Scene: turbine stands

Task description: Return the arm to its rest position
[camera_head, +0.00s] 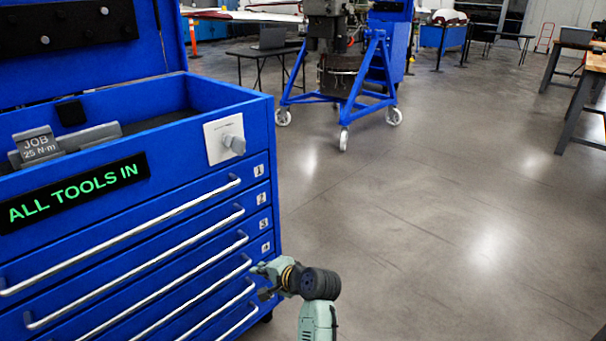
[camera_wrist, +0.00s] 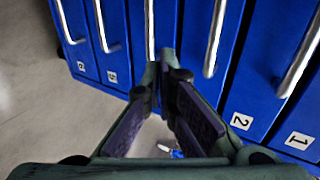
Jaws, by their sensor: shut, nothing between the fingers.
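My arm (camera_head: 318,315) rises from the bottom of the head view, with a dark wrist joint bent toward the blue tool cabinet (camera_head: 262,130). My gripper (camera_head: 262,282) is beside the front of the lower drawers, at the cabinet's right end. In the wrist view my gripper (camera_wrist: 164,72) has its fingertips together with nothing between them. The fingers point toward the drawer fronts and a silver drawer handle (camera_wrist: 150,30). Whether the tips touch the handle or drawer front I cannot tell.
The cabinet's drawers look shut, and a lit sign (camera_head: 75,193) reads "ALL TOOLS IN". A grey "JOB 25 N·m" plate (camera_head: 38,146) stands in the top tray. A wheeled blue turbine stand (camera_head: 375,75) is behind. Open floor (camera_head: 440,220) lies to the right.

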